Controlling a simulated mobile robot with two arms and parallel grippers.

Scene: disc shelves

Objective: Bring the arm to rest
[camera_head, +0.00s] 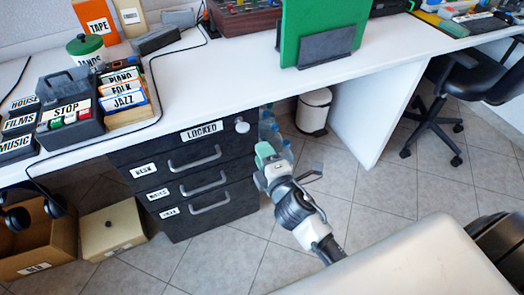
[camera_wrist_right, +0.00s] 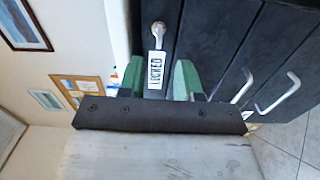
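My right arm (camera_head: 300,212) reaches up from the lower right in the head view, over the floor in front of the desk. Its gripper (camera_head: 268,158) has pale green fingers and is beside the right edge of the black drawer cabinet (camera_head: 222,155). In the right wrist view the two green fingers of the gripper (camera_wrist_right: 158,75) stand apart with nothing between them. The cabinet's "LOCKED" label (camera_wrist_right: 155,70) and round knob (camera_wrist_right: 158,28) show beyond the gap. Whether a finger touches the cabinet cannot be told. My left gripper is not in view.
The white desk (camera_head: 230,75) runs above the cabinet and carries a button box (camera_head: 70,120), a disc rack (camera_head: 122,95) and a green panel (camera_head: 312,30). A white bin (camera_head: 313,110) stands beneath. A black chair (camera_head: 450,90) stands right. Cardboard boxes (camera_head: 112,230) lie left.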

